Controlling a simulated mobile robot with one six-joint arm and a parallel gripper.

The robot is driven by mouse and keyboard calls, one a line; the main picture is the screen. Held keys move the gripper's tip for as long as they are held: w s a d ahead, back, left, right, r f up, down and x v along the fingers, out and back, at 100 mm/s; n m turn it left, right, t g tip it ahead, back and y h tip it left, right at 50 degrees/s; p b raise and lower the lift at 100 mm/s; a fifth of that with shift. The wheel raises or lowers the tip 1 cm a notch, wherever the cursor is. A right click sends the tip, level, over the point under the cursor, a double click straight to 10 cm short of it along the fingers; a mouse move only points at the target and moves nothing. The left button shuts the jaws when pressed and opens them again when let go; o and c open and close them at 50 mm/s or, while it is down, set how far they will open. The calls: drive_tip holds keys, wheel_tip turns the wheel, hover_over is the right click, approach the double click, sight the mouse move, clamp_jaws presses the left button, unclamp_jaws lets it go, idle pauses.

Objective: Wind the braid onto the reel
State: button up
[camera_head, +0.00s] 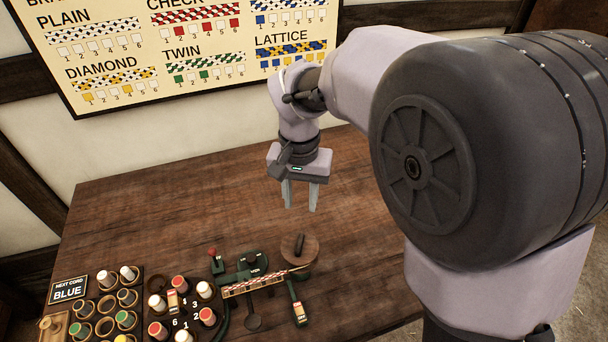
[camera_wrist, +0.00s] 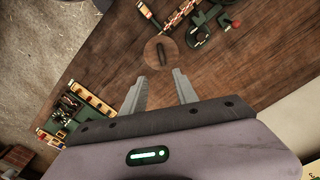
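The reel (camera_head: 300,248) is a round brown wooden disc with a dark handle on top, on the table at the end of the braid. The braid (camera_head: 262,283) is a red and white patterned band running from the braiding machine to the reel. In the wrist view the reel (camera_wrist: 160,53) lies just beyond my fingertips, and part of the braid (camera_wrist: 178,14) shows past it. My gripper (camera_head: 301,208) hangs above the table, behind the reel in the head view. Its two fingers are apart with nothing between them, as the wrist view also shows (camera_wrist: 160,82).
The braiding machine (camera_head: 182,312) holds red and white bobbins. A rack (camera_head: 106,325) of bobbins stands left, beside a sign (camera_head: 68,289) reading "NEXT CORD BLUE". A lever with a red knob (camera_head: 212,254) and an OFF switch (camera_head: 298,310) flank the braid. The table's back is clear.

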sight(299, 243)
drive_tip(key=f+b, duration=0.5)
drive_tip(key=f, duration=1.1)
drive_tip(key=shift+a+f, duration=0.15)
drive_tip(key=shift+a, duration=0.05)
clamp_jaws()
